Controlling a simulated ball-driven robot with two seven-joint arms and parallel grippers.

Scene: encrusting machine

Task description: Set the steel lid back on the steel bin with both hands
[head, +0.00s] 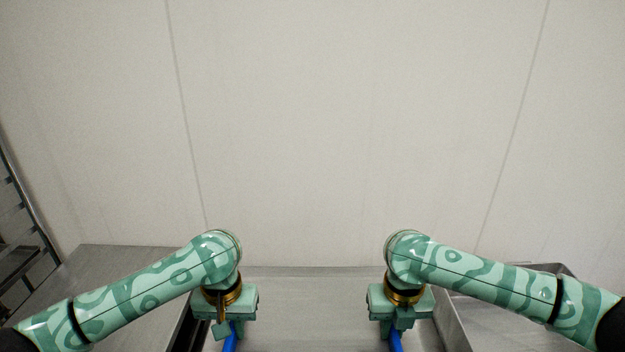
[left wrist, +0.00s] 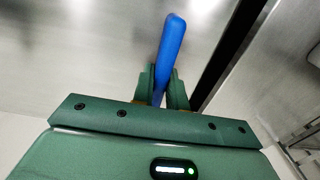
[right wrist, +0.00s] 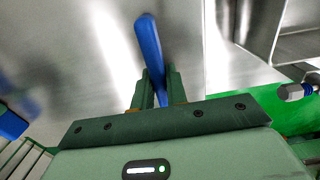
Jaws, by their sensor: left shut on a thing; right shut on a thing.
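The steel lid (head: 310,312) is a flat, brushed sheet between my two arms at the bottom of the head view, cut off by the lower edge. It has two blue bar handles. My left gripper (head: 226,332) is shut on the left handle (left wrist: 171,50), which stands between its fingers in the left wrist view. My right gripper (head: 400,330) is shut on the right handle (right wrist: 149,42), seen likewise in the right wrist view. I cannot make out the steel bin's rim under the lid, nor whether the lid touches it.
A steel surface (head: 120,265) lies left of the lid, past a dark gap. An open steel trough (head: 505,325) is close on the right. A rack (head: 22,215) stands at the far left. A pale panelled wall (head: 330,120) rises behind.

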